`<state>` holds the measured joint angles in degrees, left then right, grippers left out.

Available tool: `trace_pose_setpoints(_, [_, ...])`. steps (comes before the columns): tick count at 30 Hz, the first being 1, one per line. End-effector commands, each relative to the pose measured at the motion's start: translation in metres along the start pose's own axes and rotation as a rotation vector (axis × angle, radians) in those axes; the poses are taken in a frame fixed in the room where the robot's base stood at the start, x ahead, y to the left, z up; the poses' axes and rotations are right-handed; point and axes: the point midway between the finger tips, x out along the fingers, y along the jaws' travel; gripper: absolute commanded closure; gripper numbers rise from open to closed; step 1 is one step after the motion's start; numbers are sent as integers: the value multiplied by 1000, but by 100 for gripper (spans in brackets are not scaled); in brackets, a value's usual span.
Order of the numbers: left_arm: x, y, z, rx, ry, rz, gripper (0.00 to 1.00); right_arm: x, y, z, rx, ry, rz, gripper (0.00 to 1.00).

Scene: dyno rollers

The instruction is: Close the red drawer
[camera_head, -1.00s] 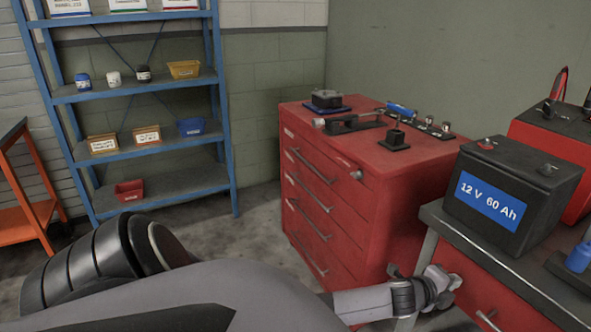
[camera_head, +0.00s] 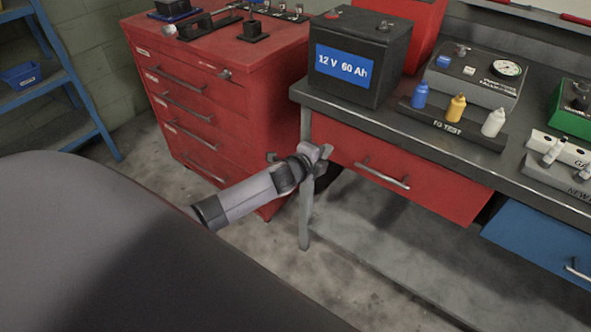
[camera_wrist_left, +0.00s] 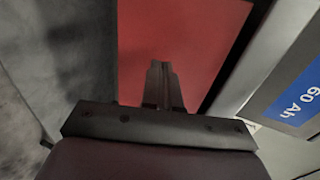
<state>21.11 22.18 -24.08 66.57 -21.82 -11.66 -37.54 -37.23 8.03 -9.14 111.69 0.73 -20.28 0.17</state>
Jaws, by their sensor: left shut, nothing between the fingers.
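The red drawer (camera_head: 425,175) sits under the workbench top, with its front and metal bar handle (camera_head: 382,176) in view. How far it stands out from the bench is hard to tell. My left gripper (camera_head: 326,152) is shut and empty at the left end of the drawer front, by the bench leg and left of the handle. In the left wrist view my closed fingers (camera_wrist_left: 163,68) point at a plain red surface (camera_wrist_left: 190,35), which appears to be the drawer front. Whether they touch it I cannot tell. My right gripper is not in view.
A red tool cabinet (camera_head: 255,115) stands left of the workbench (camera_head: 480,160). A black battery (camera_head: 360,55), coloured bottles and a gauge box (camera_head: 475,75) stand on the bench. A blue drawer (camera_head: 540,240) is at the right. Floor in front is clear.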

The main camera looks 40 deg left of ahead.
Motion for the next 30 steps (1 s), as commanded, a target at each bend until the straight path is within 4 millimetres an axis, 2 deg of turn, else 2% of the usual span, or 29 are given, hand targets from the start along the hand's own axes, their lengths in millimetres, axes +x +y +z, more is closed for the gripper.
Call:
trace_pose_setpoints(2, [-2,0,3,1,0,2,100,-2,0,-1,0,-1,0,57])
trace_pose_setpoints(15, [-66,2,2,3,1,5,100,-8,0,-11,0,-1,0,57])
trace_pose_setpoints(21, [-90,2,2,2,0,4,100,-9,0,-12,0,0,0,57])
trace_pose_setpoints(30, [-102,2,2,2,0,4,100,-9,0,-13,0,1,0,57])
